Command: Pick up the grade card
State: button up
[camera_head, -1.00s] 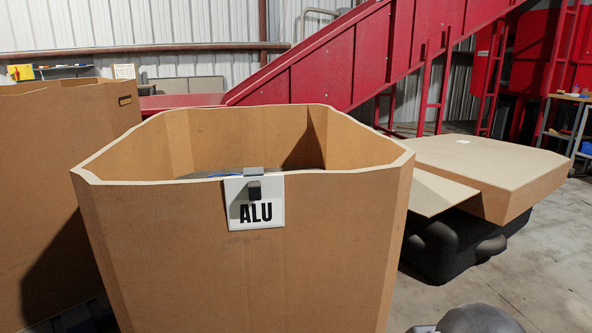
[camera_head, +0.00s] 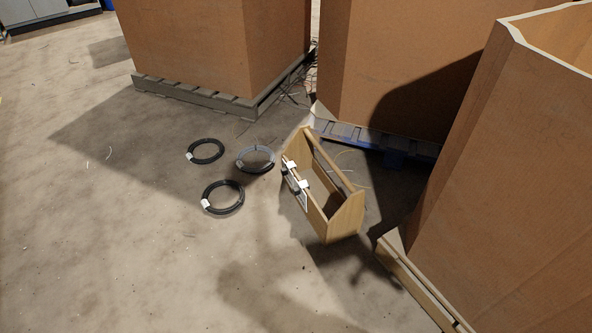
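A wooden carrying tote (camera_head: 346,222) with a long handle bar stands on the floor right of centre. Small white pieces (camera_head: 303,185), apparently clips or cards, are fixed along its left side. They are seen edge-on and small, so I cannot read any lettering or tell which is a grade card. The ALU card seen earlier is out of view now. My gripper is not in view.
Black cable coils with white tags, including one (camera_head: 222,212), lie on the floor left of the tote. Tall cardboard boxes stand behind (camera_head: 195,45) and at right (camera_head: 500,190), on pallets (camera_head: 195,94). Open concrete floor (camera_head: 90,250) lies at left.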

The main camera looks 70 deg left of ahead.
aim_at(286, 171)
jog(key=u, duration=2.85)
jog(key=i, duration=1.85)
jog(key=z, duration=0.65)
